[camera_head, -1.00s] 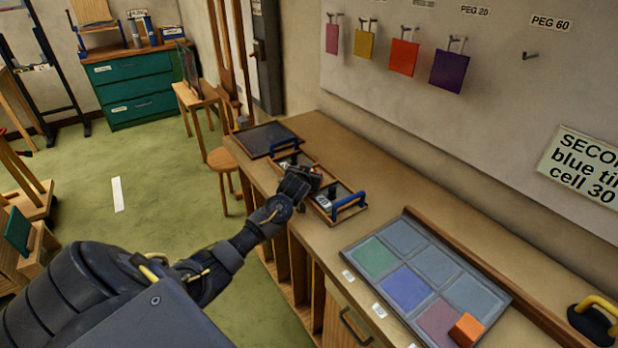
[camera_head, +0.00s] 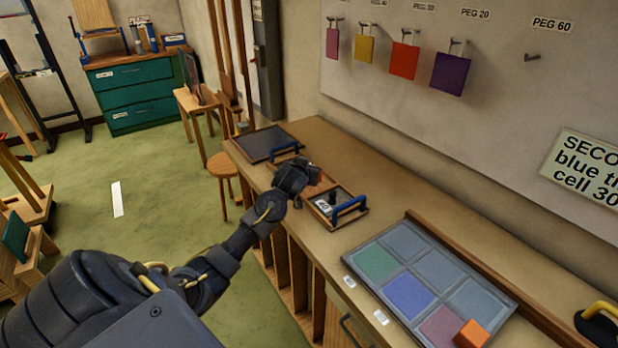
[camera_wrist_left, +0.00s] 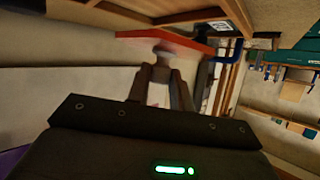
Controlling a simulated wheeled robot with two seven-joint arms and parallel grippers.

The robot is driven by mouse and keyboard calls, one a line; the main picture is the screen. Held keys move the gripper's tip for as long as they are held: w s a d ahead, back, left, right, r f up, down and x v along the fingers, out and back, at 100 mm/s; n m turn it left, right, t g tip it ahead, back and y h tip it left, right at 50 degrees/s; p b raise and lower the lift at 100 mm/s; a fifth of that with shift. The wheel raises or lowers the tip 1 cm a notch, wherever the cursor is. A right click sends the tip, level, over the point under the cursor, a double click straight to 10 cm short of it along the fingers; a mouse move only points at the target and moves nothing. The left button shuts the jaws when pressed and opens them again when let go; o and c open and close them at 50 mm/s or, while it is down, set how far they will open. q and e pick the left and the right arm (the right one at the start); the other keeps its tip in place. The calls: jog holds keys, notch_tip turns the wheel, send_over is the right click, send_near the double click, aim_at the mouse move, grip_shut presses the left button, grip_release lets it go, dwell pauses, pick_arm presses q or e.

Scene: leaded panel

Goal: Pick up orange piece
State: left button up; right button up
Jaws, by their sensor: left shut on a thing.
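My left gripper (camera_head: 294,180) is over the long tray with blue handles (camera_head: 350,210) on the bench. In the left wrist view its two fingers (camera_wrist_left: 161,85) are close together, shut on a flat orange-red piece (camera_wrist_left: 190,46) that sticks out past the tips. In the head view the wrist hides most of this piece, and only a reddish part shows beside the gripper. Whether it touches the tray I cannot tell. A separate orange block (camera_head: 472,334) sits on the near corner of the leaded panel (camera_head: 420,265). My right gripper is out of view.
Pink, yellow, orange-red (camera_head: 404,61) and purple (camera_head: 450,73) tiles hang on wall pegs; the peg labelled 60 (camera_head: 532,57) is bare. A dark flat tray (camera_head: 268,142) lies at the bench's far end. The bench between tray and wall is clear.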

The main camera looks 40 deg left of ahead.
pick_arm(q)
jog(key=s+d+r+p, duration=0.1)
jog(key=s+d+r, duration=0.2)
jog(key=s+r, duration=0.5)
jog(key=s, duration=0.4)
jog(key=shift+a+r, duration=0.1)
jog(key=shift+r, duration=0.1)
